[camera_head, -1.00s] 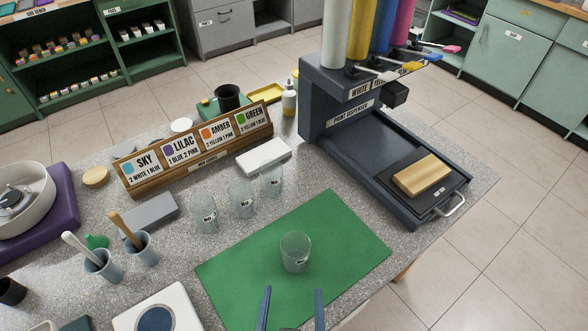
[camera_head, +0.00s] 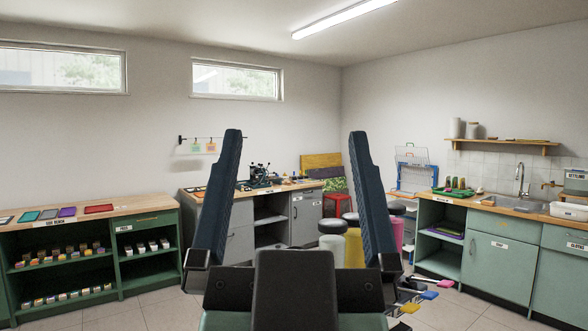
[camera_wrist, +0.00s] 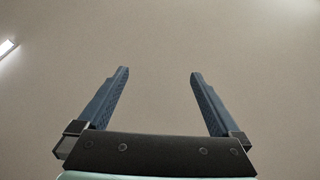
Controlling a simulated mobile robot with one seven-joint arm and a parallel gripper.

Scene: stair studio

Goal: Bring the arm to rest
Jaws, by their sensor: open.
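My gripper (camera_head: 293,140) stands upright in the middle of the head view, close to the camera, with its two blue-grey fingers pointing up and wide apart. The wrist view also shows my gripper (camera_wrist: 158,75) open, with nothing between the fingers and only a plain ceiling-like surface beyond. The room behind it shows between the fingers in the head view.
A green shelf unit (camera_head: 152,261) stands at the left and a grey cabinet (camera_head: 305,215) at the back. Green sink cabinets (camera_head: 500,258) stand at the right. The colored dispenser tubes (camera_head: 355,245) show behind my gripper. Tiled floor (camera_head: 135,312) shows at the lower left.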

